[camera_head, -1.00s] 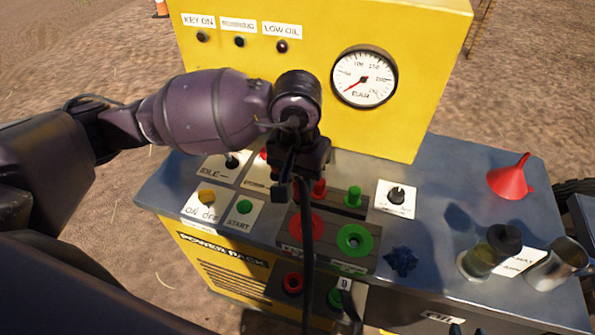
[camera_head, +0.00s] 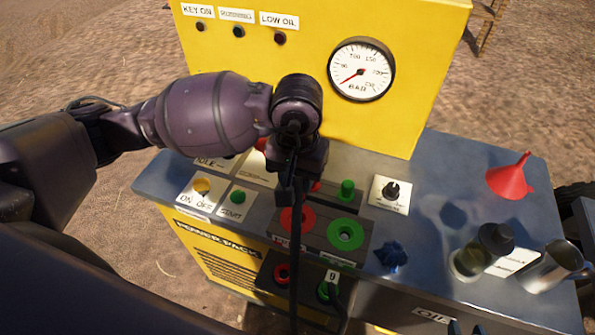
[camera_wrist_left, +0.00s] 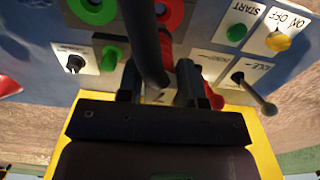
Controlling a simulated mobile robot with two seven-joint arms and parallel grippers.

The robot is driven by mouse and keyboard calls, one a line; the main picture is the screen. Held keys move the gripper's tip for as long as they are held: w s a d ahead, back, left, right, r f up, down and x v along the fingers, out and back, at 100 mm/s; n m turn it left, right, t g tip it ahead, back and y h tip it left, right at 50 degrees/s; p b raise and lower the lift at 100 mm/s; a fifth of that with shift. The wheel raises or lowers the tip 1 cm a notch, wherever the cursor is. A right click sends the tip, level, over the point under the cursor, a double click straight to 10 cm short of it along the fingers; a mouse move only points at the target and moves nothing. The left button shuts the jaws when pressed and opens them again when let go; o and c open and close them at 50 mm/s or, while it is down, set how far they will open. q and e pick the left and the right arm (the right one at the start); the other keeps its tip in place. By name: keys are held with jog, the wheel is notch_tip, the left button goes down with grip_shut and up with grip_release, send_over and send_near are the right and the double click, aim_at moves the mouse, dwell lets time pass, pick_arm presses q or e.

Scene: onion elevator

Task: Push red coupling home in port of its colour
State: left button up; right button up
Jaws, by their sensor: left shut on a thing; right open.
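My left gripper (camera_head: 293,185) is shut above the panel, behind the ring-shaped red port (camera_head: 298,218). In the left wrist view, a red ribbed piece, seemingly the red coupling (camera_wrist_left: 167,48), shows at the fingers (camera_wrist_left: 160,88), partly hidden by its black hose (camera_wrist_left: 146,45). The red port (camera_wrist_left: 162,8) lies beyond it there, cut by the top edge. I cannot tell whether coupling and port touch. The green port (camera_head: 345,234) is just right of the red one. My right gripper (camera_head: 466,328) barely shows at the bottom edge, fingertips apart.
A green cap (camera_head: 347,190) stands behind the green port. A lower block holds a red socket (camera_head: 282,273) and a green coupling (camera_head: 328,291) with a hose. A blue star knob (camera_head: 390,255), red funnel (camera_head: 510,178) and metal jug (camera_head: 552,268) stand to the right.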

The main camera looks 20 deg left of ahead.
aim_at(297, 192)
pick_arm(q)
jog(key=shift+f, duration=0.8)
jog(key=shift+f+b, duration=0.5)
jog(key=shift+f, duration=0.2)
jog(key=shift+f+b, duration=0.7)
jog(key=shift+f, duration=0.15)
pick_arm(e)
jog(key=f, duration=0.2)
jog(key=s+f, duration=0.1)
jog(key=f, duration=0.1)
jog(key=shift+s, duration=0.15)
jog(key=shift+r, duration=0.15)
jog(key=shift+w+r, duration=0.15)
jog(key=shift+w, duration=0.3)
pick_arm(q)
jog(key=shift+b, duration=0.4)
pick_arm(e)
jog(key=shift+f, duration=0.3)
